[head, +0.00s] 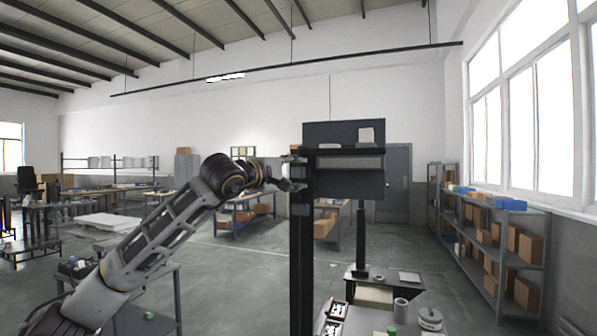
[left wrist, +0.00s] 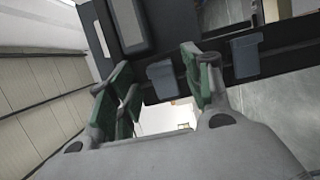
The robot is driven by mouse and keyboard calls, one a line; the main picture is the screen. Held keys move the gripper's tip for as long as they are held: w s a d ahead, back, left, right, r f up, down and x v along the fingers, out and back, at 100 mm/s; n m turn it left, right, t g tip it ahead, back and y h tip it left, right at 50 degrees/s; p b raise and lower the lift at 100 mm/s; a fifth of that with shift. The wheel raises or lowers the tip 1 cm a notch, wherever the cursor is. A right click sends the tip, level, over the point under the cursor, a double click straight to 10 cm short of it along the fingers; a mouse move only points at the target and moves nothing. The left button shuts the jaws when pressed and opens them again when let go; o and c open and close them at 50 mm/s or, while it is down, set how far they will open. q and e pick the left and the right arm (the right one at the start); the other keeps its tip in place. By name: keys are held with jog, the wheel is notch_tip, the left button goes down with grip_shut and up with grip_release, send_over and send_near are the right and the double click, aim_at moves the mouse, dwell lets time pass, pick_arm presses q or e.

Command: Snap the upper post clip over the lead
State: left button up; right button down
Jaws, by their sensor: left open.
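A dark upright post (head: 301,250) stands in front of me. In the left wrist view the post (left wrist: 285,38) crosses the picture slantwise and carries two small grey clips. The upper post clip (left wrist: 162,80) shows between my green-padded fingers, and the lower clip (left wrist: 246,56) is beyond the right-hand finger. My left gripper (head: 288,182) is open beside the upper part of the post; its fingers also show in the left wrist view (left wrist: 157,66). I cannot tell whether they touch the clip. I cannot make out the lead. My right gripper is not in view.
A dark panel (head: 345,132) with a shelf stands behind the post top. A low bench (head: 372,318) with small items lies at the post's right. Shelving with boxes (head: 492,240) lines the right wall. The floor (head: 245,275) left of the post is open.

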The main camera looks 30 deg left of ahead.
pick_arm(q)
jog(key=shift+w+d, duration=0.1)
jog(key=shift+w, duration=0.7)
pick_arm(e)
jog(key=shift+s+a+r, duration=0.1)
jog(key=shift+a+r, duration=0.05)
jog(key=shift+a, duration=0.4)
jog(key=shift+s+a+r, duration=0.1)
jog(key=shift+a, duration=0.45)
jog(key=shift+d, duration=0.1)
pick_arm(q)
jog(key=c, duration=1)
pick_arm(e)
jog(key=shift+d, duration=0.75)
